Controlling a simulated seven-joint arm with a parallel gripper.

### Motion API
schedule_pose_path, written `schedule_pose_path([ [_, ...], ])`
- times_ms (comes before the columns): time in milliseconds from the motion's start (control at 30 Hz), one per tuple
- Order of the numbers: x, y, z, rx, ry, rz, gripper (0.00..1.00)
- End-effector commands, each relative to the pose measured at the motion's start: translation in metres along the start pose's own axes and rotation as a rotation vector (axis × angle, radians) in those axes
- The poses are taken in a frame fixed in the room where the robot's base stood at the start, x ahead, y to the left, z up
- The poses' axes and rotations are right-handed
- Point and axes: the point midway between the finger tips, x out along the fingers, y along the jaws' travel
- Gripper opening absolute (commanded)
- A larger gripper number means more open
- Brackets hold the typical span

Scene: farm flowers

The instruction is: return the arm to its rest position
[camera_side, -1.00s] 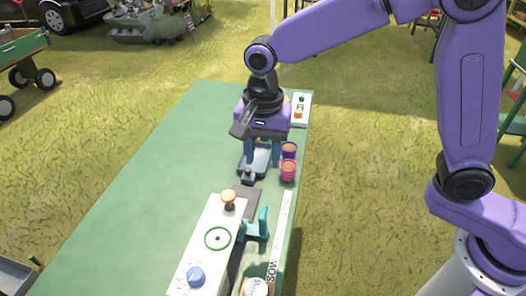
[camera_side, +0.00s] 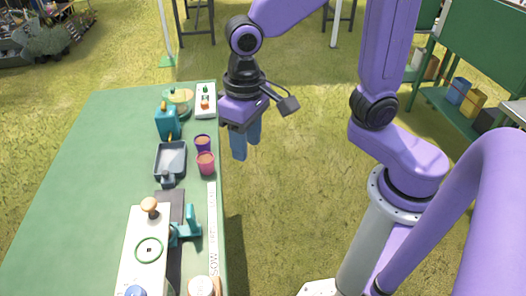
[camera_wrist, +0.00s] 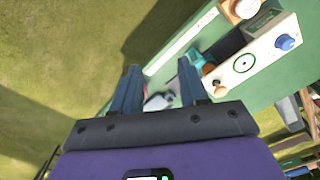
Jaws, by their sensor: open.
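My gripper (camera_side: 246,142) is open and empty. In the side view it hangs just past the right edge of the green table (camera_side: 75,190), over the grass, with its fingers pointing down. In the wrist view the two blue fingers of my gripper (camera_wrist: 158,92) stand apart, with the table edge and grass beyond them.
Near the table's right edge stand a purple pot (camera_side: 203,142), a pink pot (camera_side: 206,164), a grey tray (camera_side: 170,160) and a teal container (camera_side: 167,122). A white panel with a green ring (camera_side: 128,255) lies nearer.

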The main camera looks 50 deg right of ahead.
Motion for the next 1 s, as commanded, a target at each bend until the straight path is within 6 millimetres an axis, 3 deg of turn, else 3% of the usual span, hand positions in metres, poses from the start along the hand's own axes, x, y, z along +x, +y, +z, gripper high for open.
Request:
schedule_pose_path([
  [400, 0.005, 0.068, 0.099, -0.633, 0.008, -0.008, 0.44],
  [600, 0.009, 0.090, 0.134, -0.857, 0.011, -0.010, 0.44],
  [767, 0.011, 0.097, 0.145, -0.934, 0.012, -0.011, 0.44],
  [1000, 0.011, 0.097, 0.146, -0.945, 0.011, -0.010, 0.44],
])
